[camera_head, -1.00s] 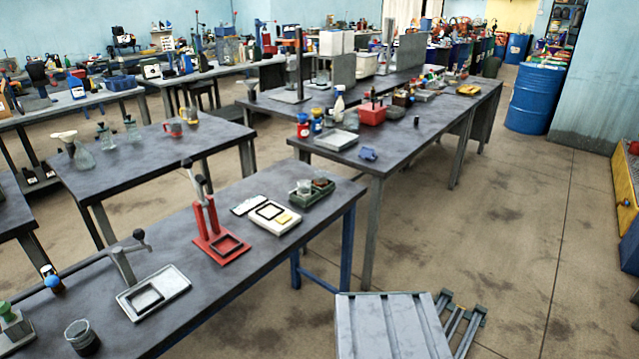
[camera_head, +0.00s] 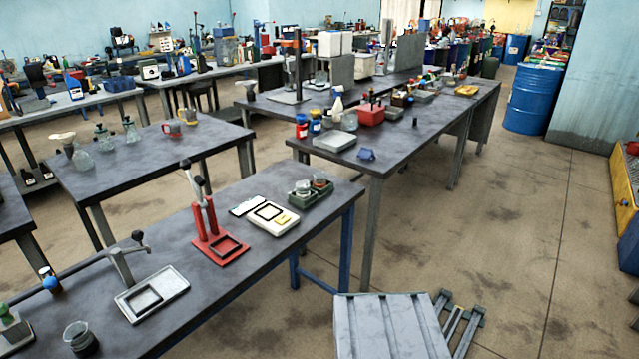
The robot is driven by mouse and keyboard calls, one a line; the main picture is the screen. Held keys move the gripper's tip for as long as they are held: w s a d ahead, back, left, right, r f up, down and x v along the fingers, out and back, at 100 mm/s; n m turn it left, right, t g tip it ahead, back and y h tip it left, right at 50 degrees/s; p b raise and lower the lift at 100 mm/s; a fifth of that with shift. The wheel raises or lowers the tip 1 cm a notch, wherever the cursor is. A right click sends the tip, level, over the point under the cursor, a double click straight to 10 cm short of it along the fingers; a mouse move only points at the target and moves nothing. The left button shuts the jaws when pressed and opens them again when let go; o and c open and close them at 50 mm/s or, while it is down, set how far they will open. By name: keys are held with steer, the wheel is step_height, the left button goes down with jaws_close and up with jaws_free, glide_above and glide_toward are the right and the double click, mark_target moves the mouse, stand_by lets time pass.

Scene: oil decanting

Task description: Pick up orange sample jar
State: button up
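A small glass jar with orange-brown contents (camera_head: 320,181) stands in the green tray (camera_head: 313,199) at the far right end of the near bench. A clearer jar (camera_head: 302,188) stands just left of it in the same tray. They are too small to read any label or make out the lids. My gripper is not in view, and nothing is seen touching the jars.
Left of the green tray are a white scale (camera_head: 268,216) and a red press (camera_head: 215,240). A metal tray (camera_head: 152,295) and a dark-bottomed beaker (camera_head: 80,338) are farther left.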

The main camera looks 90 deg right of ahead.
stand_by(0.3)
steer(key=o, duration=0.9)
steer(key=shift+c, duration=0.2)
